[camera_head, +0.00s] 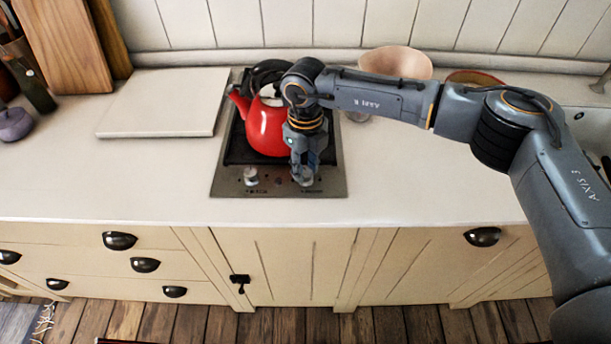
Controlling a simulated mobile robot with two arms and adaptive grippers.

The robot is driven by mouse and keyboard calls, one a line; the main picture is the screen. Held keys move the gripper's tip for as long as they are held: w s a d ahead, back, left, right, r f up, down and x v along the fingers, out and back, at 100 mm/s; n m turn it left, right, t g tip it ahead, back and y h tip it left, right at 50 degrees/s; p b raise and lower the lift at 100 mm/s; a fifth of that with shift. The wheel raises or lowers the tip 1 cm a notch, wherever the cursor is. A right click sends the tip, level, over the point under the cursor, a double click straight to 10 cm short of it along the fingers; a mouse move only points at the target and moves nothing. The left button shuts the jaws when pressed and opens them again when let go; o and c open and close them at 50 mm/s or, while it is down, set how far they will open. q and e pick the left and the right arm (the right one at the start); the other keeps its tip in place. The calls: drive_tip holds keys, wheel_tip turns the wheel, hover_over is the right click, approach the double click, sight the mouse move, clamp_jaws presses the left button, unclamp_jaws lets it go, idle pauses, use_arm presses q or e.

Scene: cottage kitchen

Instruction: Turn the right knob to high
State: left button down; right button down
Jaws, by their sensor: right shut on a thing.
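The stove (333,187) is a dark cooktop with a metal front strip set in the white counter. Two knobs sit on that strip. The left knob (251,177) is uncovered. The right knob (306,180) is partly hidden by my right gripper (305,174), which points down and is shut on it. The knob's exact turn angle is too small to read. A red kettle (264,127) stands on the cooktop, just behind and left of the gripper. My left gripper is not in view.
A white board (163,103) lies left of the stove. Wooden boards (65,45) and a small purple pot (15,124) stand further left. A pinkish bowl (396,63) is behind my right arm.

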drive_tip(key=n+b, duration=0.6)
drive_tip(key=b, duration=0.1)
drive_tip(key=shift+f+n, duration=0.2)
drive_tip(key=shift+n, duration=0.1)
drive_tip(key=n+b, duration=0.2)
drive_tip(key=n, duration=0.1)
drive_tip(key=shift+b, duration=0.35)
drive_tip(key=shift+r+n+b, duration=0.2)
drive_tip(key=shift+n+b, duration=0.5)
drive_tip(key=shift+n, duration=0.9)
drive_tip(key=c, duration=1)
unclamp_jaws()
drive_tip(key=shift+r, duration=0.1)
